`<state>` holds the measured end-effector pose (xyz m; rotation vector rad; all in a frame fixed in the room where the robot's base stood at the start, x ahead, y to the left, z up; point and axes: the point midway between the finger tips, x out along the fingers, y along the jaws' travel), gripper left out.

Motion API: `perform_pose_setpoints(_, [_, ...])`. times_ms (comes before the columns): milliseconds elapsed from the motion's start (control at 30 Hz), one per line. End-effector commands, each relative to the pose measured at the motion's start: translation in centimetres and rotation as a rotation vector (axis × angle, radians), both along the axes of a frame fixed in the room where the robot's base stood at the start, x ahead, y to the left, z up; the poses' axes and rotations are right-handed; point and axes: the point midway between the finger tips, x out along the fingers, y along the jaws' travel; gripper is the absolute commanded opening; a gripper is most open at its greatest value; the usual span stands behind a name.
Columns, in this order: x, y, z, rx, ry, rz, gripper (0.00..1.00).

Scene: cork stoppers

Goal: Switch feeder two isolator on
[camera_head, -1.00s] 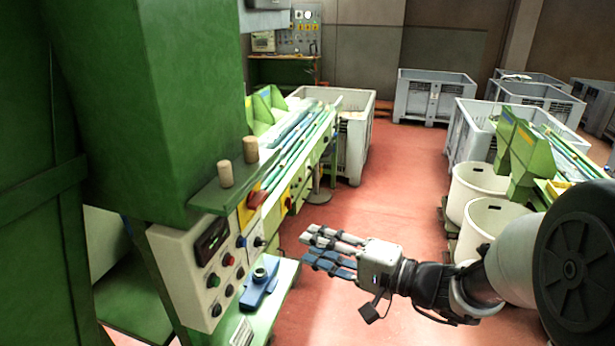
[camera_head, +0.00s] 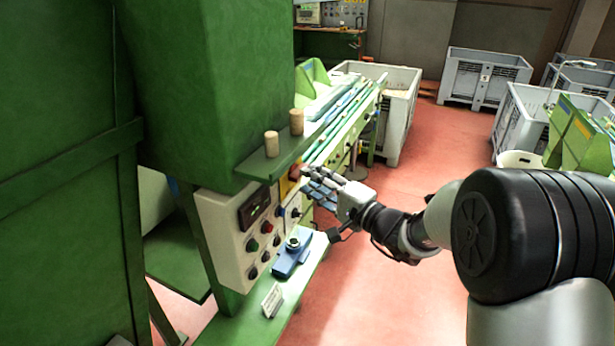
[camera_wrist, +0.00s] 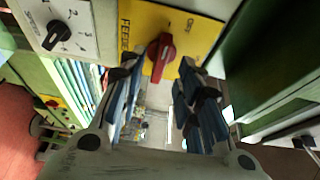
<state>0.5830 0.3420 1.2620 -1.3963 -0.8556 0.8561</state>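The isolator is a red rotary handle (camera_wrist: 160,56) on a yellow plate (camera_wrist: 190,28), seen in the wrist view. Black lettering on the plate starts "FEEDE"; the rest is partly hidden, so I cannot read the feeder number. In the head view the yellow plate (camera_head: 289,182) is on the green machine's front, partly behind my fingers. My gripper (camera_head: 318,187) is close in front of it. In the wrist view my gripper (camera_wrist: 157,80) is open, with blue-padded fingers on either side of the handle's lower end. I cannot tell whether they touch it.
A white dial (camera_wrist: 57,28) numbered around its knob sits left of the plate. The grey control panel (camera_head: 235,215) has several buttons. Two corks (camera_head: 272,144) stand on the shelf above. A blue fixture (camera_head: 291,258) is on the ledge below.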

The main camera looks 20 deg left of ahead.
Motion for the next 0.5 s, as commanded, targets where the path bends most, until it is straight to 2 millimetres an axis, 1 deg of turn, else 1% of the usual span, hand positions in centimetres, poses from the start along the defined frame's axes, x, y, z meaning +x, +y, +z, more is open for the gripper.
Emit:
perform_pose_setpoints(33, [0.4,0.7,0.0,0.001,0.000,0.001,0.32])
perform_pose_setpoints(100, [0.7,1.5,0.0,0.001,0.000,0.001,0.32])
perform_pose_setpoints(200, [1.1,2.1,0.0,0.000,0.000,0.000,0.32])
perform_pose_setpoints(500, [1.3,2.4,0.0,0.000,0.000,-0.001,0.32])
